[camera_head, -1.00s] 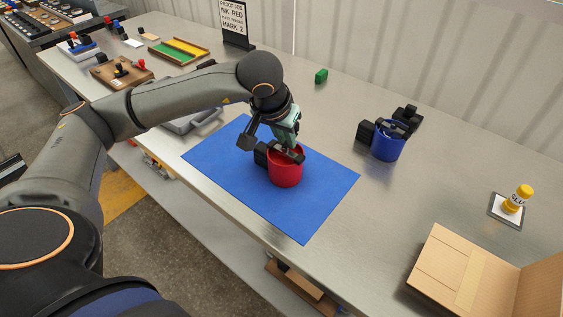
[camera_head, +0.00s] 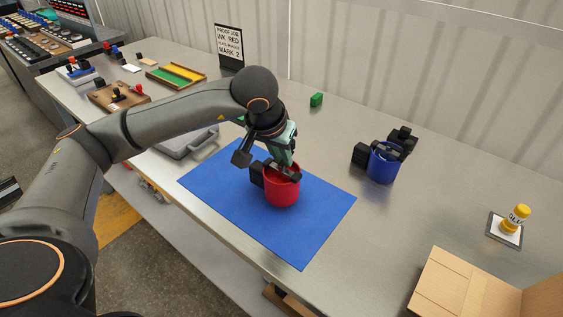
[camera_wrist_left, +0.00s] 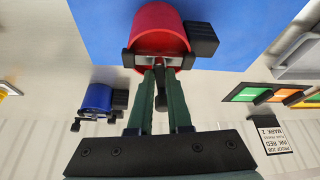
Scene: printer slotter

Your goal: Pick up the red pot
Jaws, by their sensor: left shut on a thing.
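The red pot (camera_head: 282,191) is over the blue mat (camera_head: 235,205), with a black block on its left side and a dark bar across its open top. It also shows in the left wrist view (camera_wrist_left: 158,22), where the black block is to its right. My left gripper (camera_head: 285,168) points down at the pot's top from above. In the wrist view its greenish fingers (camera_wrist_left: 160,82) are shut on the dark bar at the pot's rim. I cannot tell whether there is a small gap under the pot. My right gripper is not in view.
A blue pot (camera_head: 383,168) with black parts stands to the right. A yellow glue bottle (camera_head: 515,219) and a cardboard box (camera_head: 465,290) are at the right. A green block (camera_head: 316,100) and a sign (camera_head: 229,47) stand at the back. The mat's front is clear.

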